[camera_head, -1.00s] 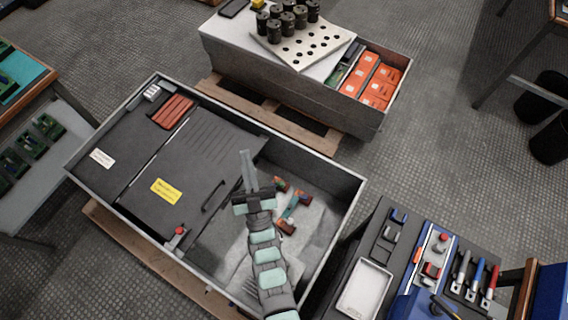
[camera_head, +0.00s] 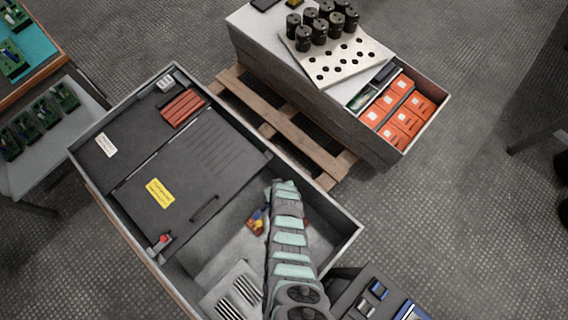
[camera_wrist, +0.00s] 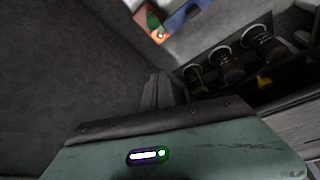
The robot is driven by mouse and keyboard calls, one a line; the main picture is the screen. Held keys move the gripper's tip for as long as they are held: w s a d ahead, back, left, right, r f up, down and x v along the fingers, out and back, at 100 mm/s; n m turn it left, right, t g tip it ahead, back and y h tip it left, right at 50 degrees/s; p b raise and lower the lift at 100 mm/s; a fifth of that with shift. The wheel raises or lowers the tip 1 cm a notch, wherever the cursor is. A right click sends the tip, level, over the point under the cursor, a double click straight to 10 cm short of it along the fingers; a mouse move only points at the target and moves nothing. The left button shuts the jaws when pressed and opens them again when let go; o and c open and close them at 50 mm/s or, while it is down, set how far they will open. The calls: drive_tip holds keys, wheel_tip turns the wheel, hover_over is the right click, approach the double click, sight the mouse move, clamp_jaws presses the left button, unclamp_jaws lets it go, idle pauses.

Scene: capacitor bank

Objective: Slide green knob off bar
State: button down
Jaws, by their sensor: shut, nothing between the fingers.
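In the head view, a small part with yellow, blue and red pieces (camera_head: 257,221) shows in the open bay of the grey cabinet (camera_head: 342,232), just left of my arm, which hides the rest of it. In the wrist view, a green piece (camera_wrist: 153,20), likely the green knob, sits at the top edge beside an orange end (camera_wrist: 159,36) and a blue bar (camera_wrist: 186,15). My gripper (camera_wrist: 163,90) is shut and empty, apart from these pieces. In the head view my arm hides the fingers.
Several dark cylinders (camera_wrist: 228,62) stand close right of my fingers in the wrist view. The cabinet has a dark cover with a handle (camera_head: 204,208) and a vented panel (camera_head: 238,291). A bench with black capacitors (camera_head: 320,30) and orange boxes (camera_head: 400,113) stands behind.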

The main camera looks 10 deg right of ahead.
drive_tip(key=shift+s+a+f+g, duration=0.15)
drive_tip(key=shift+s+f+g, duration=0.15)
drive_tip(key=shift+s, duration=0.25)
drive_tip(key=shift+w+f, duration=0.1)
drive_tip(key=b+x, duration=1)
drive_tip(key=shift+b, duration=0.3)
drive_tip(key=shift+s+r+p, duration=0.2)
drive_tip(key=shift+s+p, duration=0.05)
drive_tip(key=shift+p, duration=0.05)
drive_tip(key=s, duration=0.1)
drive_tip(key=s+d+p, duration=0.1)
drive_tip(key=s, duration=0.1)
drive_tip(key=shift+s+f, duration=0.25)
drive_tip(key=shift+w, duration=0.2)
drive_tip(key=shift+s, duration=0.1)
drive_tip(key=shift+p, duration=0.3)
